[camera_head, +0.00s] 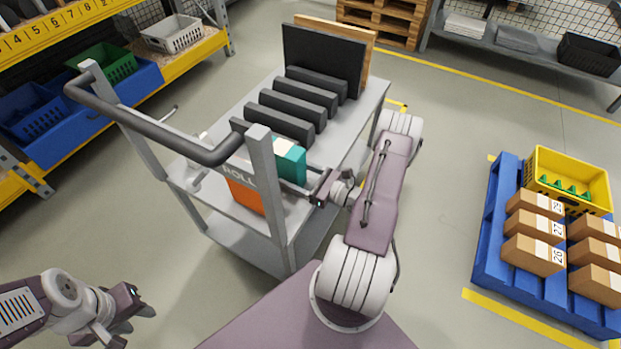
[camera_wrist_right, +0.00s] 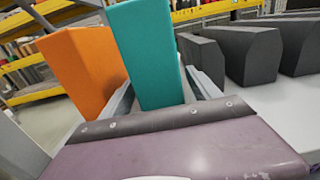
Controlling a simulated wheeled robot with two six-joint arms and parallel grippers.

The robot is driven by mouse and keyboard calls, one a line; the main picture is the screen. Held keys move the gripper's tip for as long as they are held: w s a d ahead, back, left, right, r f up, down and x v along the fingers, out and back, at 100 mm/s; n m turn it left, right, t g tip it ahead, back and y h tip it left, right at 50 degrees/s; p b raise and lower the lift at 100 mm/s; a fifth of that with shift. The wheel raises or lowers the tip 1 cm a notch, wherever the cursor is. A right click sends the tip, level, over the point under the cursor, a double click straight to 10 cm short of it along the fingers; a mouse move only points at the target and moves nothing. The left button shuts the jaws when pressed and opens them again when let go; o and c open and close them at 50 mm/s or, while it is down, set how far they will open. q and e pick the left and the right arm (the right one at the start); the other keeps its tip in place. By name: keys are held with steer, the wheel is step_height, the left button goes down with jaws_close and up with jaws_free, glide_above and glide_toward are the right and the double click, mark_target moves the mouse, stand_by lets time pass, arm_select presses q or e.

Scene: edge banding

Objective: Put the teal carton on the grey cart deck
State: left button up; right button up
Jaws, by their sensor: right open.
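The teal carton (camera_head: 291,163) stands upright at the near end of the grey cart deck (camera_head: 345,150), partly behind the handle post. In the right wrist view the teal carton (camera_wrist_right: 150,55) rises straight ahead between my grey fingers. My right gripper (camera_head: 311,193) is open with the carton between its fingers. I cannot tell whether the fingers touch it, and its base is hidden, so contact with the deck is unclear. My left gripper (camera_head: 130,322) looks open and empty, low at the left, away from the cart.
An orange carton (camera_wrist_right: 84,68) stands just left of the teal one. Several dark blocks (camera_head: 280,123) stand in a row farther back on the deck, before a black panel (camera_head: 323,60). The cart's handle (camera_head: 150,125) rises at the near side. A blue pallet (camera_head: 490,235) with boxes is at the right.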

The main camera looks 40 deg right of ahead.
steer(key=p+v, duration=0.1)
steer(key=v, duration=0.7)
steer(key=shift+s+d, duration=0.15)
steer(key=shift+s, duration=0.1)
